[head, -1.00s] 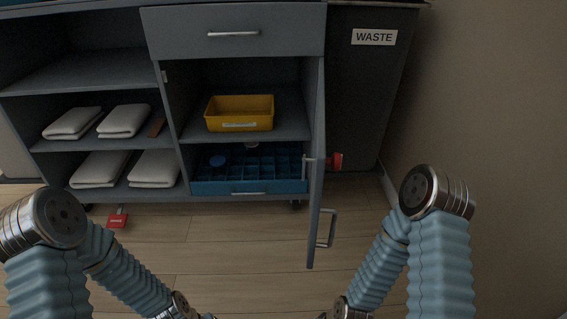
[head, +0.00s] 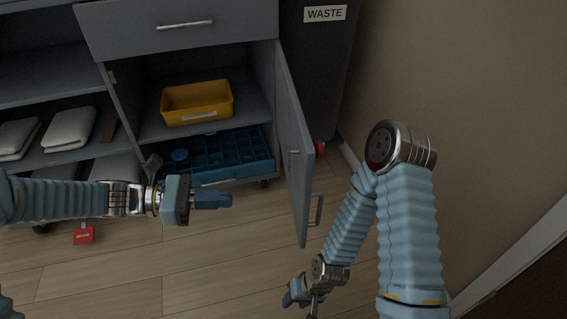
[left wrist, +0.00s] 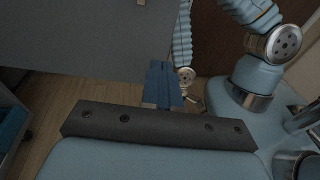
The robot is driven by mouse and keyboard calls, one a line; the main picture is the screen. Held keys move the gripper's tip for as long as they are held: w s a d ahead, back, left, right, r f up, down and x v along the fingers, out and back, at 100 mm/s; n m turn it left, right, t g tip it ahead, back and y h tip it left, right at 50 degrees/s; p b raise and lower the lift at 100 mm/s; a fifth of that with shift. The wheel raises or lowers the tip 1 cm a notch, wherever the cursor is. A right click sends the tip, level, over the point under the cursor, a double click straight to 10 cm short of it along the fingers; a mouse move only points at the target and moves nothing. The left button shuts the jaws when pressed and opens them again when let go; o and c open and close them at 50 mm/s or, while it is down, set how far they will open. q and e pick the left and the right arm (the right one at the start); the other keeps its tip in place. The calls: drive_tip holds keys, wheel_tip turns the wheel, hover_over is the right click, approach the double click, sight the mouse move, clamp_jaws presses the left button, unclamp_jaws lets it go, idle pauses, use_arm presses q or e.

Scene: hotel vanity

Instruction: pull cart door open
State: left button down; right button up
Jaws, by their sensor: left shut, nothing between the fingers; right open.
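The cart door (head: 294,145) stands swung open in the head view, hinged at the right side of the open compartment. Its handle (head: 316,210) is on the outer face near the free lower edge, and nothing holds it. My left gripper (head: 226,200) is shut and empty, in front of the compartment and left of the door, apart from it. Its closed fingers (left wrist: 162,84) show in the left wrist view, with a grey panel behind that seems to be the door (left wrist: 85,50). My right gripper (head: 303,293) is open, low and near the door's handle, not touching it.
The compartment holds a yellow bin (head: 197,102) on a shelf and a blue divided tray (head: 222,158) below. Folded white towels (head: 70,128) lie on the left shelves. A waste bin (head: 318,60) and the wall (head: 450,90) stand to the right. A red tag (head: 83,235) is low at left.

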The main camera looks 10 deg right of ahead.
use_arm(q)
wheel_tip(320, 180, up, 6)
drive_tip(key=f+h, duration=0.1)
drive_tip(key=h, duration=0.1)
approach(302, 171)
drive_tip(key=d, duration=0.7)
drive_tip(key=shift+s, duration=0.25)
use_arm(e)
drive_tip(key=shift+r, duration=0.1)
